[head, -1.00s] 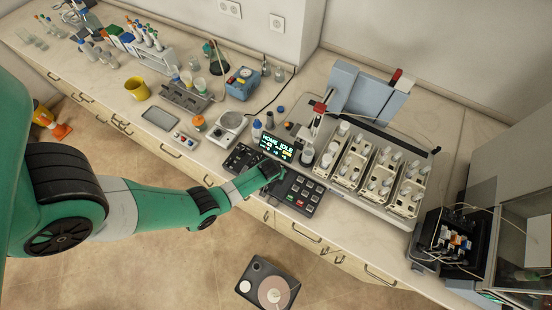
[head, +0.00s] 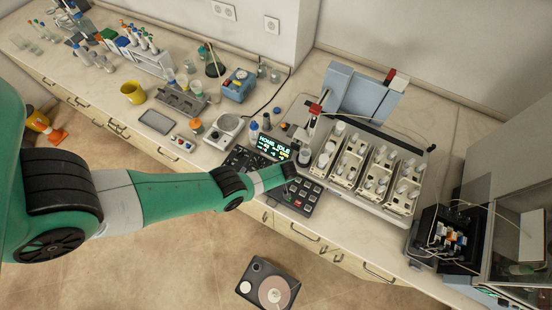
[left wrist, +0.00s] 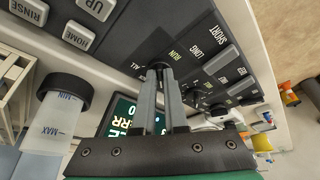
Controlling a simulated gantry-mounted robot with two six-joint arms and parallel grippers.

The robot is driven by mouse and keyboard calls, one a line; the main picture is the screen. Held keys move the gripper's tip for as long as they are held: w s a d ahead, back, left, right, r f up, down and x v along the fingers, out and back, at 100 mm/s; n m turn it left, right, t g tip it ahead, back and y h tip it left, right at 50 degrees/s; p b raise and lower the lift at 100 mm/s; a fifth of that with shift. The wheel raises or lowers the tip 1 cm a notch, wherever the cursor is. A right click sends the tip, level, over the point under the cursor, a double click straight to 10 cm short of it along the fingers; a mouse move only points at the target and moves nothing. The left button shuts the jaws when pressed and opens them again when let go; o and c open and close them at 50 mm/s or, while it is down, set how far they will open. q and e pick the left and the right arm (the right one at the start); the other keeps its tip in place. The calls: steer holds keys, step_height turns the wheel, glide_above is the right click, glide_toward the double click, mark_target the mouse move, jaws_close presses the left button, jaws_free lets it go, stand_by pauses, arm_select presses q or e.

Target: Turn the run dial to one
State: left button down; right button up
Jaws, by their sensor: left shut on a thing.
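The word RUN in yellow-green and the word ALL are printed beside this dial. The fingers hide most of the dial, so I cannot tell where its pointer stands. In the head view my left wrist covers the dial. My right gripper is not in view.
Buttons marked UP, HOME (left wrist: 77,36) and RINSE lie near the gripper. LONG and SHORT labels and more dark knobs (left wrist: 195,97) lie on its other side. A bottle with MIN and MAX marks (left wrist: 55,120) stands close by. A sampler with vial racks (head: 365,165) stands behind the panel.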

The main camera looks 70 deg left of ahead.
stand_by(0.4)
arm_select(q)
steer(key=c, duration=1)
jaws_free()
steer(key=shift+o, duration=0.2)
steer(key=shift+r, duration=0.1)
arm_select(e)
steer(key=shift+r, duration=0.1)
